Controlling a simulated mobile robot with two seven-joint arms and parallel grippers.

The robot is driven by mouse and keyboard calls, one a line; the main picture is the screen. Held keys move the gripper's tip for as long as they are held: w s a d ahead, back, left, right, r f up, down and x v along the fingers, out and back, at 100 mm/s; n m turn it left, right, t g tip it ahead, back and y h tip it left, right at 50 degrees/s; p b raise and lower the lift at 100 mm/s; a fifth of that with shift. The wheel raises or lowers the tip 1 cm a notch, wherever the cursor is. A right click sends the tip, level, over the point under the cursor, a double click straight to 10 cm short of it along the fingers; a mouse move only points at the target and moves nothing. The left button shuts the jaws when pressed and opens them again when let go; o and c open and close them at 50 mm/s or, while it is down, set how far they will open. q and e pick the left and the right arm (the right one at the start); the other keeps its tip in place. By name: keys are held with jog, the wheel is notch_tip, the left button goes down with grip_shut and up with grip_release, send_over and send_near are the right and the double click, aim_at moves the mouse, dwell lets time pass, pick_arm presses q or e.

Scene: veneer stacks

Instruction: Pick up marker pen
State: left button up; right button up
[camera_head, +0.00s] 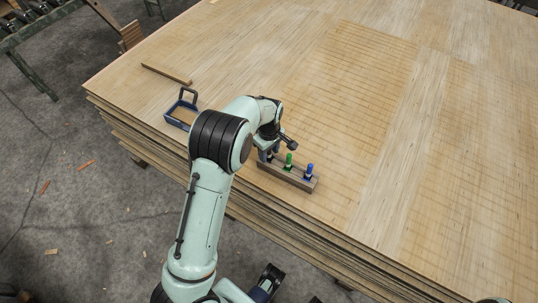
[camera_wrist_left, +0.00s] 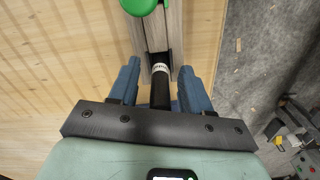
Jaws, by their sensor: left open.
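A wooden pen block (camera_head: 300,179) stands near the front edge of the veneer stack. A green marker (camera_head: 289,160) and a blue marker (camera_head: 309,171) stand upright in it. My left gripper (camera_head: 268,154) is at the block's left end, partly hidden by its own wrist. In the left wrist view its blue fingers (camera_wrist_left: 160,88) are open on either side of a black marker (camera_wrist_left: 160,92) with a white band. Gaps show between fingers and marker. The green cap (camera_wrist_left: 139,5) shows at the top edge.
A dark blue open-frame tool (camera_head: 181,110) and a thin wood strip (camera_head: 166,74) lie on the veneer stack (camera_head: 330,90) to the left. The stack's front edge drops to a concrete floor (camera_head: 90,220) with scraps. The sheet's middle and right are clear.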

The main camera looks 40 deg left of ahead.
pick_arm(q)
grip_shut()
jog(key=shift+r, duration=0.1)
